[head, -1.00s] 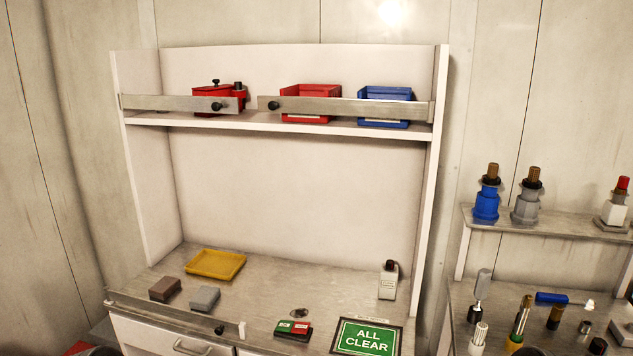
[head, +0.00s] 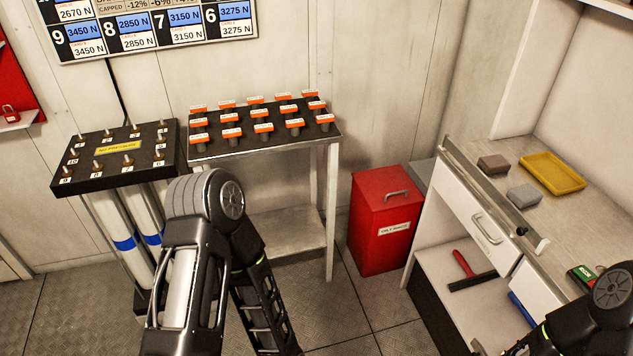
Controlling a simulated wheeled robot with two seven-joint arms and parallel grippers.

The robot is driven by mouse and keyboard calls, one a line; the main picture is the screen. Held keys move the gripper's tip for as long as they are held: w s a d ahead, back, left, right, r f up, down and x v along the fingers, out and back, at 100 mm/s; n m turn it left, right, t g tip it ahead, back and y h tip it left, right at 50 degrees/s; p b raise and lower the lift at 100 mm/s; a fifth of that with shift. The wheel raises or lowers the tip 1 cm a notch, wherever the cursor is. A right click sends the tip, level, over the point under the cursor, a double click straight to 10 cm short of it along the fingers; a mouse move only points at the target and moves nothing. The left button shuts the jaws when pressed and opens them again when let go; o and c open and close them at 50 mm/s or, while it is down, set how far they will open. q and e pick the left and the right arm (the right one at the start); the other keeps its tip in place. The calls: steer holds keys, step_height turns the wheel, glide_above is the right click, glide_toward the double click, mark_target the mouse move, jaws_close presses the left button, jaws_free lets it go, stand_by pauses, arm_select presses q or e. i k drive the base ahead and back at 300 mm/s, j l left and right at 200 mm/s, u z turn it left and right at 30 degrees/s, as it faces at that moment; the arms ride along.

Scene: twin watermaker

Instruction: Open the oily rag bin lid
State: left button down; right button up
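The oily rag bin (head: 377,235) is a red box on the floor in the head view, between the small black-topped table and the workbench. A white label with small lettering is on its front. My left arm rises at the lower left, well short of the bin, and my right arm shows at the lower right edge. Neither gripper's fingers can be seen.
The workbench (head: 490,215) with drawers stands right of the bin, with a red-handled tool on its lower shelf. The table (head: 265,152) with orange-tagged pieces stands left of it. Open floor (head: 375,315) lies in front of the bin.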

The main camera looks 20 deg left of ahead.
mark_target(385, 188)
steer(key=u, duration=0.15)
steer(key=i+z, duration=0.15)
steer(key=z, duration=0.6)
steer(key=i+j+z, duration=0.35)
steer(key=i+j, duration=0.15)
steer(key=i+j+z, duration=0.35)
steer(key=j, duration=0.3)
steer(key=i+j, duration=0.25)
